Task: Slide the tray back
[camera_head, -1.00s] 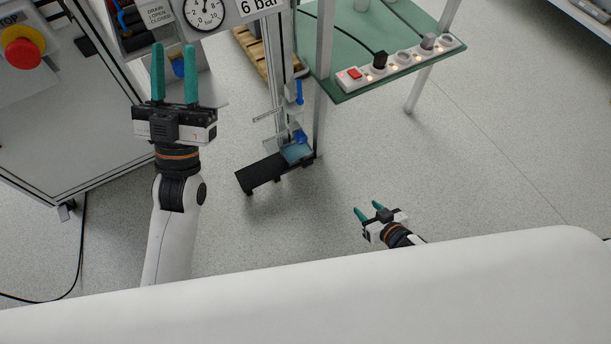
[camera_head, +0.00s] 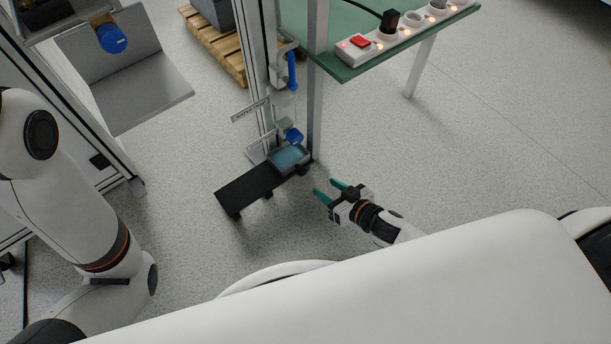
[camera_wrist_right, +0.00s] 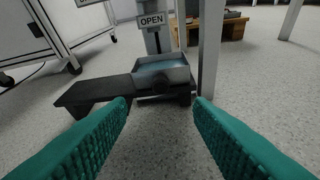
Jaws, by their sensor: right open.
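The tray (camera_head: 289,160) is a small shallow blue-grey container with bluish liquid in it. It sits at the right end of a low black stand (camera_head: 248,191), against the post, below a blue-capped fitting. The tray also shows in the right wrist view (camera_wrist_right: 161,75), beyond the fingertips, with the black stand (camera_wrist_right: 93,92) reaching to its left. My right gripper (camera_head: 328,190) is open and empty, with teal fingers pointing toward the tray and a gap between them. My left gripper is out of the picture; only white links of my left arm show at left.
A metal post (camera_head: 317,85) stands right beside the tray. A green table (camera_head: 345,70) with a power strip (camera_head: 380,45) is above right. A grey metal shelf (camera_head: 140,90) juts out at upper left. A wooden pallet (camera_head: 215,45) lies behind. Floor in front and right is clear.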

